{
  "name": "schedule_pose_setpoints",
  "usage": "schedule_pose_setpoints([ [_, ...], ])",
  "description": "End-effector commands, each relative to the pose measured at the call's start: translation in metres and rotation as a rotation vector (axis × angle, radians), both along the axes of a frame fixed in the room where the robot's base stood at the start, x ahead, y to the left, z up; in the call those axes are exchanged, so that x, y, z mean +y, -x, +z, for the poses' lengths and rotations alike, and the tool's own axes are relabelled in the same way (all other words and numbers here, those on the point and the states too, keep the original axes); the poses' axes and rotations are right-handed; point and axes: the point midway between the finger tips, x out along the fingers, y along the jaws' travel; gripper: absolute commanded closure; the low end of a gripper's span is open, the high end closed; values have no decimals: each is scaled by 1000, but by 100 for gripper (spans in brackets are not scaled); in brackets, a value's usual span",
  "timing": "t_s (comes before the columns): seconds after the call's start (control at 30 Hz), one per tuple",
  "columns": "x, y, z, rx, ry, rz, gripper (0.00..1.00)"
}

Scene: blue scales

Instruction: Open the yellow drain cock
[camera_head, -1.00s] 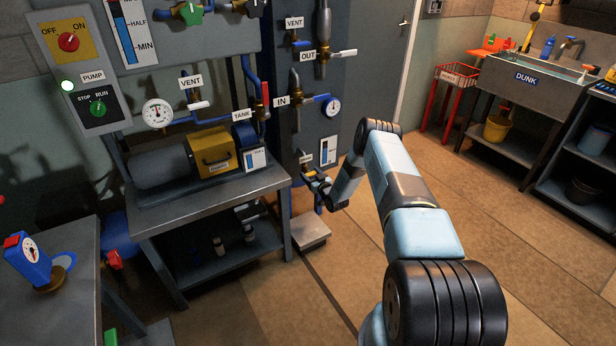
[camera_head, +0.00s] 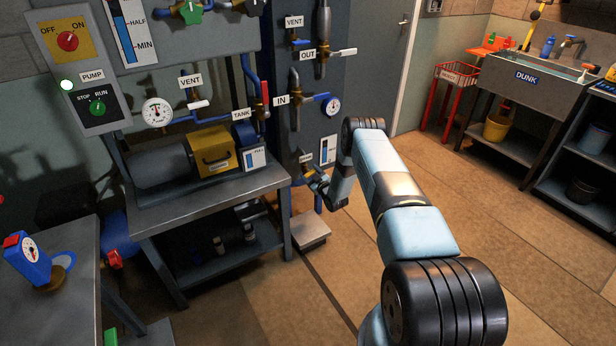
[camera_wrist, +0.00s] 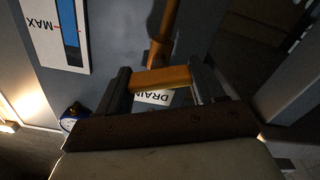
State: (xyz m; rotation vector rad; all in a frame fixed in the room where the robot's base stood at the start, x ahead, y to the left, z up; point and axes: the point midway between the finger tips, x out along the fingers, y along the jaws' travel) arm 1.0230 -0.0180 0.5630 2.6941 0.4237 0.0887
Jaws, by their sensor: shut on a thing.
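The yellow drain cock handle (camera_wrist: 162,79) lies across between the two fingers of my gripper (camera_wrist: 163,84) in the wrist view. My gripper is shut on it. A brass pipe (camera_wrist: 166,35) runs up from the handle. The DRAIN label (camera_wrist: 153,97), upside down here, shows behind and is partly hidden by my gripper. In the head view my gripper (camera_head: 314,180) is small at the low front of the dark panel, and the cock there is too small and covered to read its angle.
A level gauge marked MAX (camera_wrist: 62,32) is close beside the cock. The pump bench (camera_head: 215,186) stands left of my arm. A small grey platform (camera_head: 309,231) is on the floor below my gripper. Open floor (camera_head: 510,215) lies to the right.

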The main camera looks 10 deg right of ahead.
Motion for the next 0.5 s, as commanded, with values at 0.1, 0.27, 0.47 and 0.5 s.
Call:
schedule_pose_setpoints([
  [0.1,10,2,-1,-33,101,14,62],
  [0.27,11,2,-2,-80,244,15,62],
  [0.47,12,3,-4,-139,425,14,62],
  [0.5,12,3,-4,-151,462,14,62],
])
